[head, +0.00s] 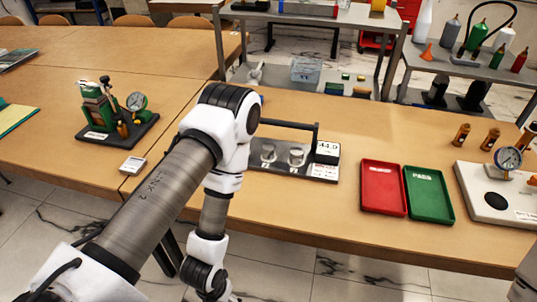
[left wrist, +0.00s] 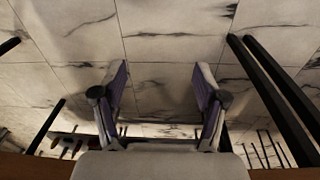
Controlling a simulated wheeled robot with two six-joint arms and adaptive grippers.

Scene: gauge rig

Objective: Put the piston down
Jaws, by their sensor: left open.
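My left gripper (left wrist: 160,85) is open in the left wrist view, with nothing between its fingers and only marble floor beyond. In the head view my left arm bends down in front of the table edge, and its gripper is cut off at the bottom. My right gripper is out of view. I cannot tell which thing is the piston. Two silver cylinders (head: 296,155) stand on a dark plate with a small display (head: 327,152), partly behind my arm. Amber pieces (head: 462,134) stand upright at the right of the table.
A red tray (head: 384,203) and a green PASS tray (head: 448,214) lie empty on the table. A white gauge base (head: 468,205) stands at right. A green rig with a dial (head: 105,128) and a small white box (head: 133,166) are at left. The table's front edge is near my arm.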

